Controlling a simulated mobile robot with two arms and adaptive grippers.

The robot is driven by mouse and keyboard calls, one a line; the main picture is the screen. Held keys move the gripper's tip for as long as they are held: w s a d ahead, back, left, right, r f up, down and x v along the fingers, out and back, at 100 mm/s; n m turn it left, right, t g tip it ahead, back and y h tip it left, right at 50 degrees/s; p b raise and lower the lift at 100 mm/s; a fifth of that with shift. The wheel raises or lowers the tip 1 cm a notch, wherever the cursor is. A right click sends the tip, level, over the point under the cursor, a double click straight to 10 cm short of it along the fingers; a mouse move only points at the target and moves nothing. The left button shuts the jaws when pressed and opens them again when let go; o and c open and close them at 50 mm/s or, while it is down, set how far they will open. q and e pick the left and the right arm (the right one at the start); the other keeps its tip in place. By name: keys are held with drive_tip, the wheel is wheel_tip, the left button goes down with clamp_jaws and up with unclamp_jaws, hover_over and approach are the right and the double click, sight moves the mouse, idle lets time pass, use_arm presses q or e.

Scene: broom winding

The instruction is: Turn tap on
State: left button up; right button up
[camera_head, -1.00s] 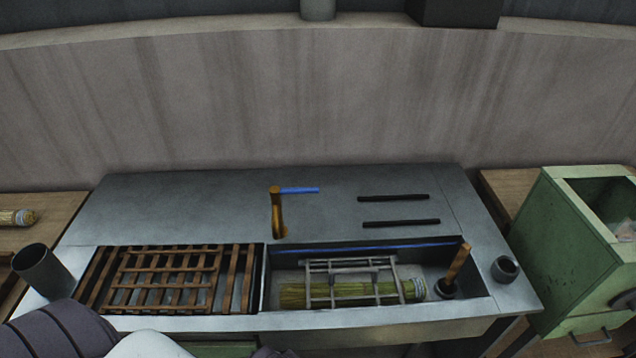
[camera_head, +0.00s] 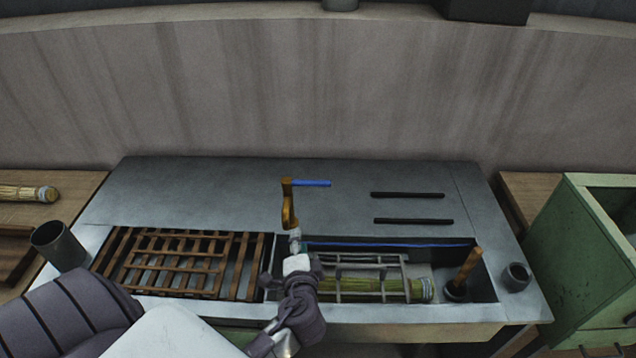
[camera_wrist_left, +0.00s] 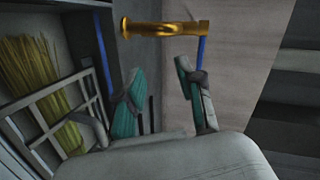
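The brass tap (camera_head: 289,207) with its blue lever handle (camera_head: 312,183) stands on the grey metal worktop behind the divider between the two basins. My left gripper (camera_head: 295,238) reaches in from the lower left, just in front of the tap. In the left wrist view the tap (camera_wrist_left: 165,27) and its blue handle (camera_wrist_left: 201,62) lie beyond the gripper's fingers (camera_wrist_left: 168,95). The fingers are apart with nothing between them. The handle appears close behind one finger; I cannot tell whether they touch. My right gripper is not in view.
A wooden slatted rack (camera_head: 180,262) covers the left basin. A broom bundle (camera_head: 375,288) lies under a metal frame in the right basin, beside a wooden-handled tool (camera_head: 467,266). Two dark bars (camera_head: 412,221) lie at the back right. Grey cups stand at both sides.

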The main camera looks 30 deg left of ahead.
sight(318, 186)
use_arm(q)
drive_tip(key=w+d+r+m+t, duration=0.2)
drive_tip(key=w+r+m+t, duration=0.2)
drive_tip(key=w, duration=0.1)
drive_tip(key=shift+g, duration=0.3)
drive_tip(key=p+x, duration=0.1)
drive_tip(key=x, duration=0.3)
drive_tip(key=p+x, duration=0.1)
drive_tip(key=x, duration=0.3)
drive_tip(key=p+x, duration=0.1)
drive_tip(key=x, duration=0.3)
drive_tip(key=shift+s+a+r+p, duration=0.2)
drive_tip(key=shift+a+p, duration=0.05)
drive_tip(key=shift+p, duration=0.05)
drive_tip(key=shift+w+a+f, duration=0.1)
drive_tip(key=shift+w+a, duration=0.3)
drive_tip(key=shift+w, duration=0.2)
drive_tip(key=shift+c, duration=0.3)
clamp_jaws()
